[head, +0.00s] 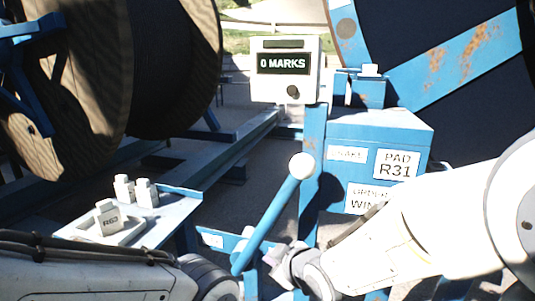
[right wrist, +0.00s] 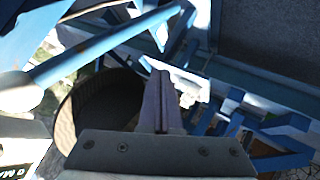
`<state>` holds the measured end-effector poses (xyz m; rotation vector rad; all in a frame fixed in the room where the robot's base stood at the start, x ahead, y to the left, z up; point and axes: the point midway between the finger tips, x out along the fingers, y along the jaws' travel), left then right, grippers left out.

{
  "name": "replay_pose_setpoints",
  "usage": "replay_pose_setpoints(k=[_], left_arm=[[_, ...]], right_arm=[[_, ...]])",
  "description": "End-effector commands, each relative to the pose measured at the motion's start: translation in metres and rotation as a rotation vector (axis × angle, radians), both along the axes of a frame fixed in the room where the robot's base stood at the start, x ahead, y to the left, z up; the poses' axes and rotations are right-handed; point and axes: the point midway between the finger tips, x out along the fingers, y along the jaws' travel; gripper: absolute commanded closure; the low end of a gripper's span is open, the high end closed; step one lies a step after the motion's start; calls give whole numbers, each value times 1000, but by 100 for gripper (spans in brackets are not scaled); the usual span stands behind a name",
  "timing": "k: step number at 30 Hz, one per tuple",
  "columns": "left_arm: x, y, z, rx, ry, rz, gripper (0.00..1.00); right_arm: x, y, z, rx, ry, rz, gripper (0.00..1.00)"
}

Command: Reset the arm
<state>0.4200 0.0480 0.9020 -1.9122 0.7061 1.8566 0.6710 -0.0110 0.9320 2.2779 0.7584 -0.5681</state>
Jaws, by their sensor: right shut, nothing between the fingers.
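My right arm comes in from the right in the head view. Its gripper (head: 275,256) is low in the middle, beside the lower part of a blue lever (head: 268,222) with a white ball knob (head: 302,166). In the right wrist view the gripper's fingers (right wrist: 158,98) are together with nothing between them. The lever also shows there as a blue bar (right wrist: 95,52) at the left, with its pale knob (right wrist: 18,92), apart from the fingertips. My left arm crosses the lower left of the head view. Its gripper cannot be made out.
A counter box (head: 285,68) reads "0 MARKS". Below it is a blue cabinet (head: 345,135) labelled PAD R31. A wooden cable reel (head: 75,85) stands at the left, and a blue-framed one (head: 440,80) at the right. A pale shelf (head: 170,212) holds several grey blocks, one marked R63.

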Motion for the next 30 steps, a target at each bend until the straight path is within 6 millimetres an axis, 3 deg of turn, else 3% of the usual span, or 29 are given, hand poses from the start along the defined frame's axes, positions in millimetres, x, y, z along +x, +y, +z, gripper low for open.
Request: replay_pose_setpoints(k=[9, 18, 21, 30], left_arm=[[0, 0, 0, 0, 0, 0, 0], [0, 0, 0, 0, 0, 0, 0], [0, 0, 31, 1, 1, 0, 0], [0, 0, 99, 0, 0, 0, 0]], right_arm=[[-141, -9, -32, -48, 589, -173, 100], [-250, -36, -29, -159, 943, -317, 100], [-252, -36, 2, -163, 954, -326, 100], [-251, -37, 69, -164, 953, -326, 100]])
